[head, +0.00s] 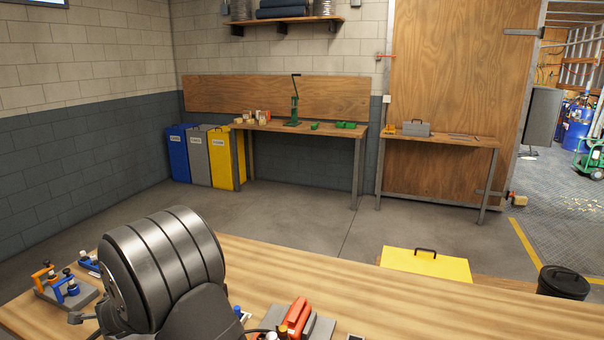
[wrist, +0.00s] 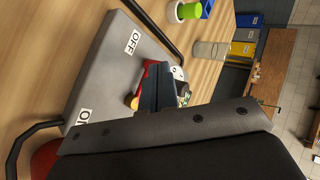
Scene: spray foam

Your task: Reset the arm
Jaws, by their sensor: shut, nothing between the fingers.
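My gripper (wrist: 158,90) shows in the wrist view as dark fingers, closed together with nothing between them. It points over a grey board (wrist: 112,60) that carries an OFF label (wrist: 132,42) and a partly hidden second label (wrist: 84,116). Small red, white and green items show just behind the fingers, partly covered by them. I cannot tell whether the fingers touch anything. In the head view the gripper is not visible; a large ribbed dark cylinder at the lower left hides part of the table.
The wooden table (head: 420,302) holds an orange-red item (head: 295,318) at the front and a small orange-and-blue fixture (head: 62,287) at left. A yellow case (head: 426,266) stands beyond its far edge.

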